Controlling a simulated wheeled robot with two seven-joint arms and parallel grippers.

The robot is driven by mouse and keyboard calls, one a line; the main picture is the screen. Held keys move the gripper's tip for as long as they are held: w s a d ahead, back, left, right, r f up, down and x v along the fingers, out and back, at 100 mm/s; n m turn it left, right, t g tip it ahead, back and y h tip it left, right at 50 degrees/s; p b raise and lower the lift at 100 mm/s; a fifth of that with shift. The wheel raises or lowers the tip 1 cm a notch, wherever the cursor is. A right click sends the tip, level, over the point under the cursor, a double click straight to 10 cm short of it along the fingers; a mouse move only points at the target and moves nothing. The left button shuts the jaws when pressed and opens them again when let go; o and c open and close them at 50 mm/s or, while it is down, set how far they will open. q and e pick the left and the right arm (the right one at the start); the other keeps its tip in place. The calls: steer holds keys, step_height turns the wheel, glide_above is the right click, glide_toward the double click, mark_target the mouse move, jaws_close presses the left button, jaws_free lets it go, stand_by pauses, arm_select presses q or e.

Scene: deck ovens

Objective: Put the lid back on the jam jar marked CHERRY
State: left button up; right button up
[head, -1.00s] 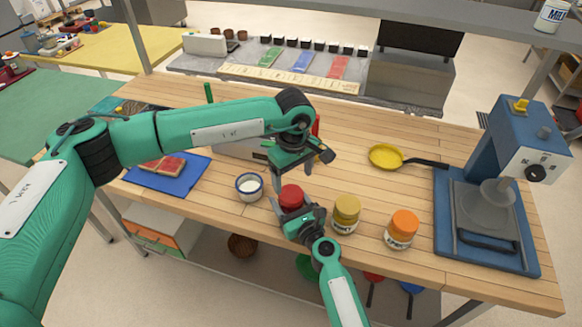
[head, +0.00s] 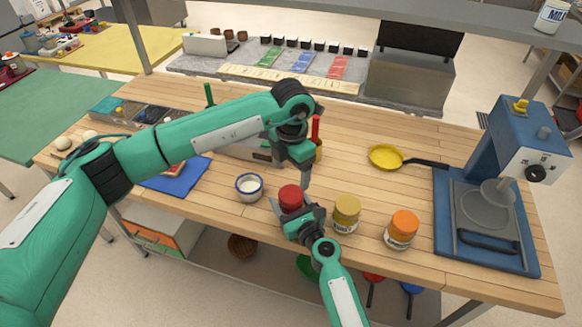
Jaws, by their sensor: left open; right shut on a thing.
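A red lid (head: 290,196) is on top of a jar near the front middle of the table. The jar's body and label are mostly hidden by my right gripper, so I cannot read CHERRY on it. My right gripper (head: 287,213) is shut on this jar, below the red top. My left gripper (head: 306,178) is open and empty, pointing down just behind and above the red lid, apart from it as far as I can tell.
A white cup with a blue rim (head: 249,187) stands just left of the red lid. A yellow pan (head: 386,157) lies behind the jars. A blue press-like machine (head: 490,195) fills the right end. A blue mat (head: 178,178) lies at the left. Bare wood (head: 345,170) lies between jars and pan.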

mark_target(291, 194)
arm_select(q)
steer(key=shift+a+r+n, duration=0.1)
steer(key=shift+n, duration=1)
steer(key=shift+f, duration=4)
steer(key=shift+c, duration=0.5)
steer(key=c, duration=0.9)
steer(key=o, duration=1.1)
